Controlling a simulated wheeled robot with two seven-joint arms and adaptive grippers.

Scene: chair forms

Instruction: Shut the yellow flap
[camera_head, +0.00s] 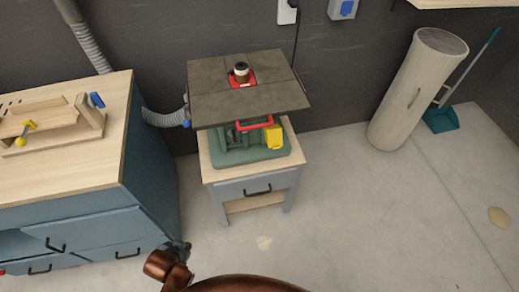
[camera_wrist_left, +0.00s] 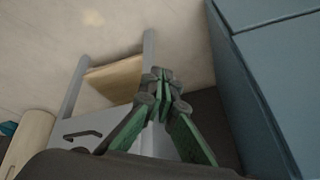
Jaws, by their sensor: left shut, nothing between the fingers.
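The yellow flap (camera_head: 275,137) is at the right front of a green machine base (camera_head: 238,157), under a dark square machine top (camera_head: 245,90). It appears to stick out a little; its hinge and exact angle are too small to tell. My left gripper (camera_head: 180,247) is low in the head view, small and dark, beside the blue cabinet and well below and left of the flap. In the left wrist view my left gripper (camera_wrist_left: 160,75) shows green fingers with tips together, shut and empty. The flap is not visible there. My right gripper is not in view.
The machine stands on a small stand with a grey drawer (camera_head: 240,187). A blue cabinet (camera_head: 150,215) with a wooden top is close on the left. A red bar (camera_head: 254,124) is beside the flap. A tall beige cylinder (camera_head: 410,95) stands right. The floor in front is clear.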

